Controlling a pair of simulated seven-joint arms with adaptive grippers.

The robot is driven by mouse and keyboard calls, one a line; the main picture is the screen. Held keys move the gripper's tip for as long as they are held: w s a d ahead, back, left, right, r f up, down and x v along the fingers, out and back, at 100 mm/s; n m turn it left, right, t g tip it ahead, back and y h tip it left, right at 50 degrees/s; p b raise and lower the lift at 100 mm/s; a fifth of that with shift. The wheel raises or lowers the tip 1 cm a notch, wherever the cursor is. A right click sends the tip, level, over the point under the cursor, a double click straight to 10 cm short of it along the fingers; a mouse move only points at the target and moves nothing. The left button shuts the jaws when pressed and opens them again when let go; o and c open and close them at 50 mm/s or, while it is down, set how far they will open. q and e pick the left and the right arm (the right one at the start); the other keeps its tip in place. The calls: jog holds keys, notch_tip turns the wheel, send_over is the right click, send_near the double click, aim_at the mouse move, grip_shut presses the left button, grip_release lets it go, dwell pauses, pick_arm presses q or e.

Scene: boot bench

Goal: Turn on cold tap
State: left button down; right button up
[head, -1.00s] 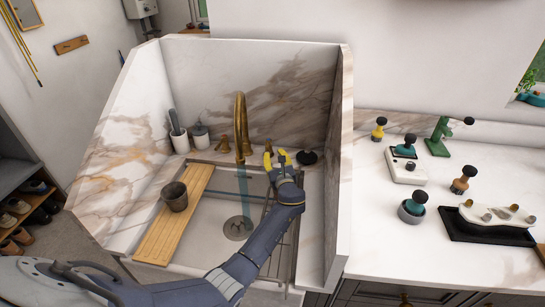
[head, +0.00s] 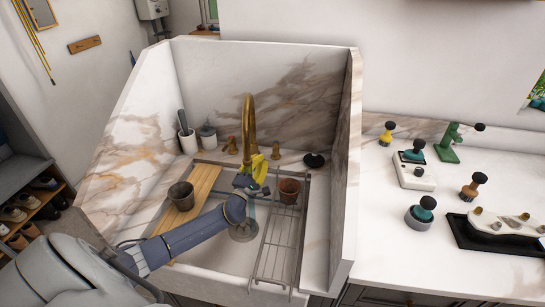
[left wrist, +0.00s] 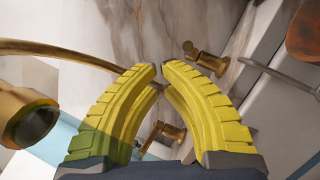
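The brass tap spout (head: 249,115) rises behind the sink, with a left handle (head: 231,145) and a right handle (head: 282,152) at its base. No hot or cold marks are legible. A pale blue water stream (head: 251,213) runs below the spout, partly hidden by my arm. My left gripper (head: 257,165) is in front of the spout's base, between the handles in the picture. In the left wrist view its yellow fingertips (left wrist: 158,70) nearly meet, with nothing seen held. Both handles show there, one beyond the tips (left wrist: 205,58) and one between the fingers (left wrist: 165,130).
A wooden board (head: 200,184) carries a metal cup (head: 181,195) on the sink's left. A wire rack (head: 282,245) with a terracotta pot (head: 289,190) is on the right. Tall marble walls (head: 345,180) enclose the sink's sides and back.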

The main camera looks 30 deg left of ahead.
aim_at(275, 150)
pick_arm(q)
jog(key=s+f+m+g+h, duration=0.2)
jog(key=s+f+m+h, duration=0.1)
jog(key=f+m+h, duration=0.15)
jog(key=w+r, duration=0.2)
jog(key=w, duration=0.7)
jog(key=shift+w+m, duration=0.2)
jog(key=shift+m, duration=0.15)
jog(key=shift+y, duration=0.25)
jog(key=shift+w+d+r, duration=0.15)
jog(key=shift+w+d, duration=0.2)
jog(key=shift+d, duration=0.25)
